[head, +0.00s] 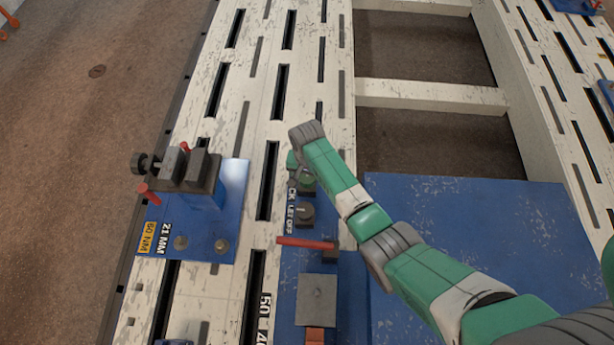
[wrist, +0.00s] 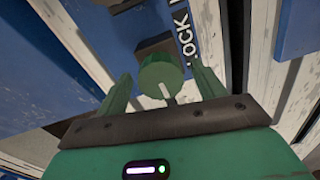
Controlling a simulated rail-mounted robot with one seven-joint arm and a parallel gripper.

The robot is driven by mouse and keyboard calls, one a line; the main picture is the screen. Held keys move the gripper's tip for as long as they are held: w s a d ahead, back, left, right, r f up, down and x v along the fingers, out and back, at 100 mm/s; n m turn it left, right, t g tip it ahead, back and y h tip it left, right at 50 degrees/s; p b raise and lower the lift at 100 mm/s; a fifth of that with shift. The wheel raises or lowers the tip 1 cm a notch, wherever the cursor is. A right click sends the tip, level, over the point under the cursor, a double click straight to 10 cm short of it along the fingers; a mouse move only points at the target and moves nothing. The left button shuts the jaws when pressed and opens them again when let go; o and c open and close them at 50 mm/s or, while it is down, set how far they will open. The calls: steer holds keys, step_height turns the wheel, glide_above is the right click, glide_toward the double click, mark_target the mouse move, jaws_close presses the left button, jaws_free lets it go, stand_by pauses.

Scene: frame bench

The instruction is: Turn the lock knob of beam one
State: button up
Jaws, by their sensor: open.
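The lock knob (wrist: 158,72) is a round green knob with a pale line on its face, on a dark square base beside white "LOCK" lettering. In the wrist view it lies between the two green fingers of my gripper (wrist: 161,78). The fingers are open, with a gap visible on each side of the knob. In the head view the green knob (head: 306,184) sits on a narrow blue plate, partly covered by my arm. My gripper is mostly hidden there behind my wrist. Part of the "LOCK" label is covered too.
A dark knob (head: 304,214) marked "LET OFF" sits just below the lock knob. A red lever (head: 306,242) lies below that. A clamp block (head: 190,170) with red handles stands on a blue plate at left. The slotted pale beam (head: 262,60) is clear further up.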

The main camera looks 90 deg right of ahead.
steer(key=shift+c, duration=0.4)
steer(key=c, duration=0.9)
steer(key=shift+r, duration=0.1)
steer(key=n+p, duration=0.2)
steer(key=n, duration=0.1)
steer(key=shift+r+p, duration=0.1)
steer(key=shift+p, duration=0.25)
steer(key=n+p, duration=0.2)
steer(key=n, duration=0.3)
steer(key=n+p, duration=0.1)
steer(key=n, duration=0.8)
steer(key=shift+s+n+p, duration=0.1)
steer(key=shift+n+p, duration=0.2)
steer(key=shift+n, duration=0.1)
steer(key=shift+d, duration=0.1)
